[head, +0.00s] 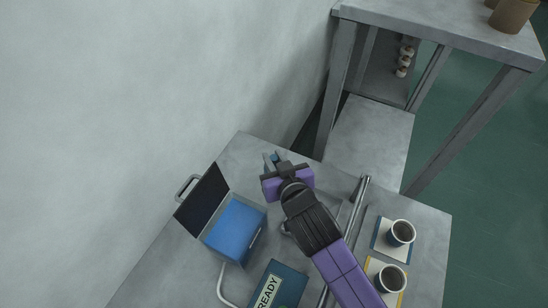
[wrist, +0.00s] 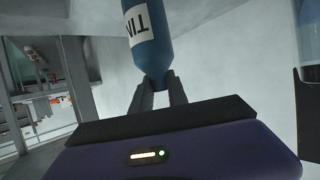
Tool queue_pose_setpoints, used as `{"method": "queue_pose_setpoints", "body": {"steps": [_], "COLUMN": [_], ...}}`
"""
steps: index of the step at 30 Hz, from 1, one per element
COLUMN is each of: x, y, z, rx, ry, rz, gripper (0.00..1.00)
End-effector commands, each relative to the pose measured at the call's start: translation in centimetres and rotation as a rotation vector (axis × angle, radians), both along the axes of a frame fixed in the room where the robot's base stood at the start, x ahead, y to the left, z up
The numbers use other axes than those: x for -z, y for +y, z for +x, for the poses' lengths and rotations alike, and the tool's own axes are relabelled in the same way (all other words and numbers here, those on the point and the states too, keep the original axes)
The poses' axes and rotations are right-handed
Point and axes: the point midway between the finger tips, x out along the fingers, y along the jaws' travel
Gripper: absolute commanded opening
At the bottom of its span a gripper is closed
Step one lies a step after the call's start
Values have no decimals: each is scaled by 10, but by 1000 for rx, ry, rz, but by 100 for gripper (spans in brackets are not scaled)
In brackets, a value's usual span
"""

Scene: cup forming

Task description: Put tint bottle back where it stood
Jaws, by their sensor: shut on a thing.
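The tint bottle (wrist: 150,58) is blue with a white label, partly readable as "TIN", in the wrist view. My gripper (wrist: 158,88) is shut on one end of it, and the bottle's far end runs out of the top of the picture. In the head view, my gripper (head: 273,160) is over the far end of the grey table (head: 245,150). Only a small blue bit of the bottle shows there between the fingers. I cannot tell whether the bottle touches the table.
An open blue case (head: 233,228) with a dark lid stands left of my arm. A teal box marked READY (head: 277,287) lies at the front. Two dark cups (head: 401,233) (head: 391,278) stand on mats at right. A metal rail (head: 359,200) runs beside my arm. A higher grey table (head: 440,22) stands behind.

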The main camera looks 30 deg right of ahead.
Motion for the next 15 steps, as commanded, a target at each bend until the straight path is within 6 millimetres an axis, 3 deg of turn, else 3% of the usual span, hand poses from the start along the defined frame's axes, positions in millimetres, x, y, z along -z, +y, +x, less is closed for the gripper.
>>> {"method": "queue_pose_setpoints", "body": {"steps": [1, 2, 5, 15], "x": [2, 3, 2, 0], "y": [0, 0, 0, 0], "z": [0, 0, 0, 0], "rx": [0, 0, 0, 0], "ry": [-1, 0, 0, 0], "rz": [0, 0, 0, 0], "gripper": [0, 21, 41, 41]}}
